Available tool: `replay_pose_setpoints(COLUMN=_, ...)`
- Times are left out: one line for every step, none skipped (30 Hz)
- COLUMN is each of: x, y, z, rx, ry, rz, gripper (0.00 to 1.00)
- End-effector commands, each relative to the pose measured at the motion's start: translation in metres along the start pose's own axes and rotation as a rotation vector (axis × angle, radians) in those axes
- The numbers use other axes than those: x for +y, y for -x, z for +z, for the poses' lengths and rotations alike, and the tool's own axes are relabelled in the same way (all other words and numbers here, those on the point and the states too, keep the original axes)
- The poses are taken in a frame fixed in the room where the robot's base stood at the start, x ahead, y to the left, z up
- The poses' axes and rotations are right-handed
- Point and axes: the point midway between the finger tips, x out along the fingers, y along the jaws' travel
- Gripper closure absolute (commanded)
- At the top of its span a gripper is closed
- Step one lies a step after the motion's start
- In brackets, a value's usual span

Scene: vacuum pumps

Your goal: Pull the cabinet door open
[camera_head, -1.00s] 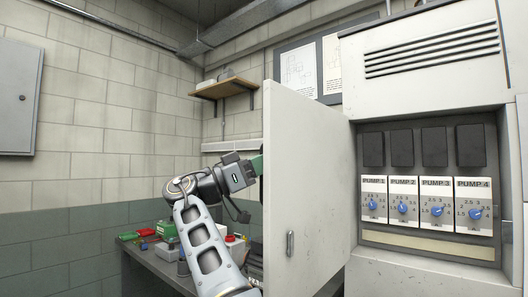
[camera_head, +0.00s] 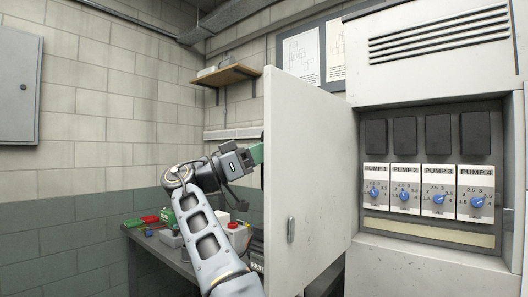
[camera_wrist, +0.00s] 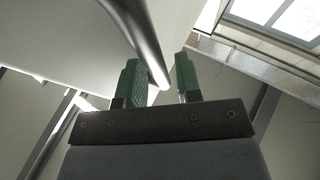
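The cabinet door (camera_head: 310,150) stands swung wide open to the left of the pump cabinet (camera_head: 430,262), with a small latch (camera_head: 291,229) on its visible face. My gripper sits at the door's free edge in the head view; its green finger (camera_head: 257,153) is partly hidden behind the door. In the wrist view, the two green fingers of my gripper (camera_wrist: 161,82) are apart. A curved metal handle (camera_wrist: 146,45) reaches down between them, its end near the gap. I cannot tell whether either finger touches it. The white surface (camera_wrist: 65,40) beside the handle appears to be the door.
Inside the cabinet are several pump dials (camera_head: 404,196) with dark blocks above. A workbench (camera_head: 172,258) with red and green items stands behind my arm. A wooden shelf (camera_head: 228,76) hangs on the back wall, and a grey wall box (camera_head: 18,85) is at far left.

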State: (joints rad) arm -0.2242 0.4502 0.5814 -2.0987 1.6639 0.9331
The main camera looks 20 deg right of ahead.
Motion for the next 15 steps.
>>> replay_pose_setpoints(x=-0.001, y=0.009, z=0.0, rx=0.001, ry=0.0, rz=-0.003, gripper=0.68)
replay_pose_setpoints(x=-0.001, y=0.013, z=0.0, rx=0.001, ry=0.0, rz=-0.004, gripper=0.68)
replay_pose_setpoints(x=-0.001, y=0.021, z=0.001, rx=0.001, ry=0.001, rz=-0.005, gripper=0.68)
replay_pose_setpoints(x=-0.001, y=0.027, z=0.001, rx=0.001, ry=0.001, rz=-0.006, gripper=0.68)
replay_pose_setpoints(x=-0.001, y=0.034, z=0.001, rx=0.001, ry=0.001, rz=-0.005, gripper=0.68)
replay_pose_setpoints(x=-0.001, y=0.042, z=0.0, rx=0.001, ry=0.001, rz=-0.006, gripper=0.68)
replay_pose_setpoints(x=-0.001, y=0.049, z=0.0, rx=0.001, ry=0.0, rz=-0.005, gripper=0.68)
replay_pose_setpoints(x=-0.001, y=0.055, z=0.0, rx=0.001, ry=0.001, rz=-0.006, gripper=0.68)
replay_pose_setpoints(x=-0.001, y=0.063, z=0.0, rx=0.0, ry=0.001, rz=-0.005, gripper=0.68)
replay_pose_setpoints(x=-0.001, y=0.069, z=0.0, rx=0.001, ry=0.001, rz=-0.005, gripper=0.68)
replay_pose_setpoints(x=-0.001, y=0.075, z=0.0, rx=0.001, ry=0.0, rz=-0.005, gripper=0.68)
replay_pose_setpoints(x=-0.001, y=0.082, z=-0.001, rx=0.001, ry=0.0, rz=-0.004, gripper=0.68)
replay_pose_setpoints(x=-0.001, y=0.088, z=-0.001, rx=0.001, ry=0.001, rz=-0.004, gripper=0.68)
replay_pose_setpoints(x=-0.001, y=0.093, z=-0.001, rx=0.001, ry=0.001, rz=-0.005, gripper=0.68)
replay_pose_setpoints(x=-0.001, y=0.099, z=-0.001, rx=0.0, ry=0.001, rz=-0.004, gripper=0.68)
